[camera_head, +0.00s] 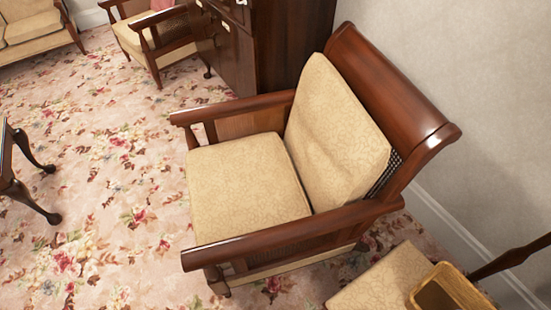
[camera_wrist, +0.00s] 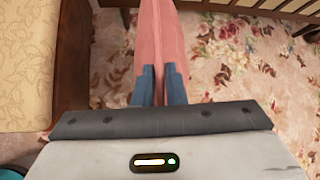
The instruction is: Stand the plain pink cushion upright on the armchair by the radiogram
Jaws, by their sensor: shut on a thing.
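The plain pink cushion (camera_wrist: 159,35) is seen nearly edge-on in the wrist view and runs off the top of it. My gripper (camera_wrist: 161,80), with blue fingers, is shut on it. The fingers press on both sides of the cushion, and its full shape is hidden. In the head view, a wooden armchair (camera_head: 250,182) with a cream patterned seat and back cushion stands next to a dark wooden cabinet (camera_head: 285,45), perhaps the radiogram. No pink cushion lies on this chair. My gripper is not in the head view.
A second armchair (camera_head: 142,38) with something pink at its top edge and a cream sofa (camera_head: 30,22) stand farther back. A dark table (camera_head: 12,175) is at left. A cream seat and wooden-rimmed container (camera_head: 440,290) are at lower right. Floral carpet lies open between.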

